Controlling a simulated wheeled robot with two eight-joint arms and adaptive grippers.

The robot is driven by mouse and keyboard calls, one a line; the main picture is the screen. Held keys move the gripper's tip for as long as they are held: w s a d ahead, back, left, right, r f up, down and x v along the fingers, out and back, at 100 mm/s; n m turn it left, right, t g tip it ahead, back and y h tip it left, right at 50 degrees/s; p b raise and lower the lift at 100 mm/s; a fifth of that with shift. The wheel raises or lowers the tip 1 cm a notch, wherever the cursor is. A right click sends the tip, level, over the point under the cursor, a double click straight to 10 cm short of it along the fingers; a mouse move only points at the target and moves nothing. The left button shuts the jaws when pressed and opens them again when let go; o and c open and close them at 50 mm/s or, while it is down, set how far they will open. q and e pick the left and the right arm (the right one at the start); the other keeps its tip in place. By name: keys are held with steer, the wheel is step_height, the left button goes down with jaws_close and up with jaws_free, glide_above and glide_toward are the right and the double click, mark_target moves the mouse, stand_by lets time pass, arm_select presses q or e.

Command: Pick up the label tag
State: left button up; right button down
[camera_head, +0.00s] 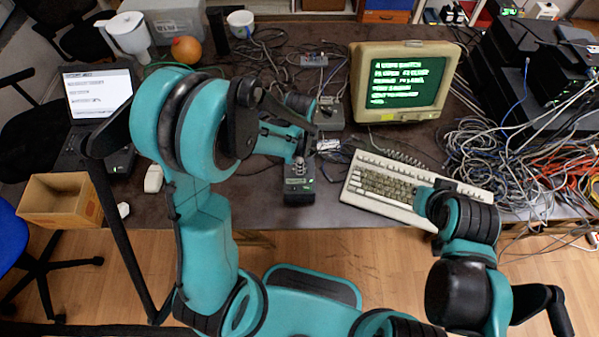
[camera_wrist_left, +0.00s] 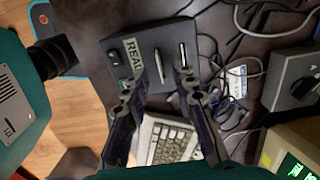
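A small white and blue piece that may be the label tag (camera_wrist_left: 236,82) lies among cables beside a black box (camera_wrist_left: 107,62) in the left wrist view. It seems to show as a pale patch (camera_head: 328,145) in the head view. The box bears a pale green strip reading "REAL" (camera_wrist_left: 133,52) and silver upright parts on top. My left gripper (camera_wrist_left: 163,76) has its two dark fingers apart, above the box's edge, with nothing held between them. In the head view my left gripper (camera_head: 300,150) is partly hidden by its arm. My right gripper cannot be made out.
A beige keyboard (camera_head: 385,190) lies right of the box (camera_head: 298,192), below a CRT monitor (camera_head: 405,82). Tangled cables (camera_head: 500,160) crowd the right side. A laptop (camera_head: 98,95), a cardboard box (camera_head: 60,205) and an orange ball (camera_head: 186,49) are at left.

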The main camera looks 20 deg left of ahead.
arm_select(q)
step_height(320, 180, down, 2)
steer(key=shift+f, duration=0.2)
jaws_close()
steer(key=shift+r, duration=0.15)
step_height(320, 180, up, 4)
steer(key=shift+r+p, duration=0.2)
steer(key=shift+p, duration=0.65)
steer(key=s+d+r+p, duration=0.2)
steer(key=d+r+p, duration=0.4)
steer(key=d+r, duration=0.5)
steer(key=shift+s+d, duration=0.2)
steer(key=shift+s, duration=0.1)
